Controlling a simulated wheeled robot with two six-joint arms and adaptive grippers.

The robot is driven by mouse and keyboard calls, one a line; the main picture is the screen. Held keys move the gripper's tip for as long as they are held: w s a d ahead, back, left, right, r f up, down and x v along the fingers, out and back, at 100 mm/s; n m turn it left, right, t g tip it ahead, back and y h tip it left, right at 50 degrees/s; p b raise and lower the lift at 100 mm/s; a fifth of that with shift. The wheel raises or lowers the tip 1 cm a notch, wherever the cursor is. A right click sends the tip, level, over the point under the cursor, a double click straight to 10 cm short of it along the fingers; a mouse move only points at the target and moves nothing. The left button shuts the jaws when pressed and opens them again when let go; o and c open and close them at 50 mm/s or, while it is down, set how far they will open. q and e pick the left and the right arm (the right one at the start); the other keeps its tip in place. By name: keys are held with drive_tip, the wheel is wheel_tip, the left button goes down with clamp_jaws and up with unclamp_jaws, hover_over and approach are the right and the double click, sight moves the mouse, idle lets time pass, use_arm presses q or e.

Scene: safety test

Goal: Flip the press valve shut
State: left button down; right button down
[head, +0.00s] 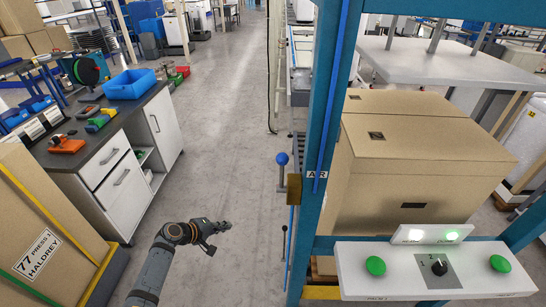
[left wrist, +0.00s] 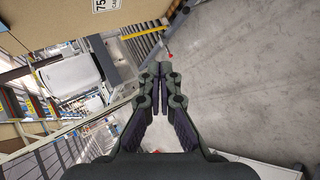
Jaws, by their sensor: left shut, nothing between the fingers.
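The press valve is on the left side of the blue press post (head: 328,110). Its lever, topped by a blue ball (head: 282,158), stands upright beside a brass-coloured valve body (head: 294,188), next to an "AIR" label (head: 316,174). My left gripper (head: 224,227) is shut and empty over the aisle floor, left of and lower in the picture than the valve, clear of it. Its closed fingers also show in the left wrist view (left wrist: 162,78), where I cannot make out the valve. My right gripper is not in view.
A white control panel (head: 400,283) with two green buttons, a black knob and lit lamps is at the lower right. Large cardboard boxes (head: 420,150) stand behind the post. A workbench (head: 110,120) with a blue bin (head: 130,84) lines the left. The aisle floor (head: 230,110) between is free.

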sight(282, 174)
use_arm(q)
drive_tip(key=w+d+r+m+h, duration=0.1)
drive_tip(key=w+d+r+h, duration=0.15)
drive_tip(key=r, duration=0.75)
drive_tip(key=w+d+r+h, duration=0.2)
drive_tip(key=r+h, duration=0.1)
drive_tip(key=r, duration=0.6)
drive_tip(key=s+d+r+m+g+h, duration=0.1)
drive_tip(key=s+d+r+m+h, duration=0.1)
drive_tip(key=r, duration=0.6)
drive_tip(key=s+d+r+m+g+h, duration=0.1)
drive_tip(key=s+r+m+h, duration=0.1)
drive_tip(key=r, duration=0.6)
drive_tip(key=shift+s+d+r+b, duration=0.2)
drive_tip(key=shift+d+b, duration=0.2)
drive_tip(key=shift+b, duration=0.05)
drive_tip(key=shift+d, duration=0.1)
drive_tip(key=d+p, duration=0.7)
drive_tip(key=d, duration=0.2)
drive_tip(key=shift+s+d, duration=0.15)
drive_tip(key=shift+s, duration=0.2)
drive_tip(key=shift+w+f, duration=0.1)
